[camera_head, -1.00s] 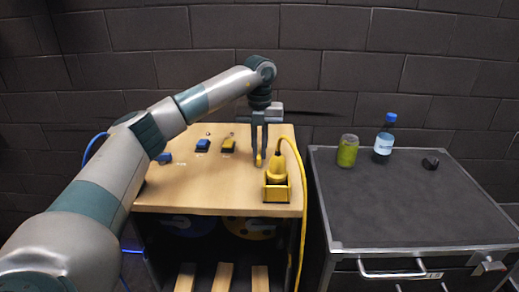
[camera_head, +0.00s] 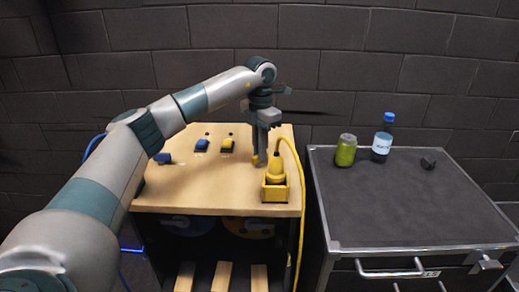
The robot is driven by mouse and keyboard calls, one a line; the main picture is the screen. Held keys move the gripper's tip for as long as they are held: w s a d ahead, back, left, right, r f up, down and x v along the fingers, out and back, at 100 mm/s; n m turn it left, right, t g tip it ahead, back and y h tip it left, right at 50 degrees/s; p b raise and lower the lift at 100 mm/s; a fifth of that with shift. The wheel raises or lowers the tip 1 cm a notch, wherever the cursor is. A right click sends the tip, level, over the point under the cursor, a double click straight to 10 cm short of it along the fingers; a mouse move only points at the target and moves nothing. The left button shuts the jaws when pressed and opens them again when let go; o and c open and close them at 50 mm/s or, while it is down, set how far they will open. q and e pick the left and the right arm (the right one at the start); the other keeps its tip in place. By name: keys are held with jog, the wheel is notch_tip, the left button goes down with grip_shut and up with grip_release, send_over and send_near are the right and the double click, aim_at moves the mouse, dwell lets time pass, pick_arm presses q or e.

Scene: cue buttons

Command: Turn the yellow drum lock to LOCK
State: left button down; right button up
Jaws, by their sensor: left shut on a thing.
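My left gripper (camera_head: 261,156) reaches down to the wooden tabletop, just behind the yellow plug. It is shut on a small yellow part (camera_head: 255,160), which I take to be the yellow drum lock's knob. The fingers hide most of it, and I cannot read any LOCK mark. My right gripper is not in view.
A yellow plug (camera_head: 276,176) with a cable sits in a yellow holder (camera_head: 276,194) close to the gripper. Blue (camera_head: 201,146) and yellow (camera_head: 228,145) switches stand farther left on the wooden tabletop (camera_head: 200,190). A dark cabinet at right bears a green jar (camera_head: 346,151) and a bottle (camera_head: 382,140).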

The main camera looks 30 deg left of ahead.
pick_arm(q)
jog(key=m, duration=0.3)
jog(key=shift+d+m, duration=0.1)
jog(key=shift+m, duration=0.3)
jog(key=m, duration=0.4)
jog(key=shift+s+d, duration=0.1)
jog(key=shift+m, duration=0.3)
jog(key=c, duration=1.8)
grip_release()
jog(key=shift+r, duration=0.15)
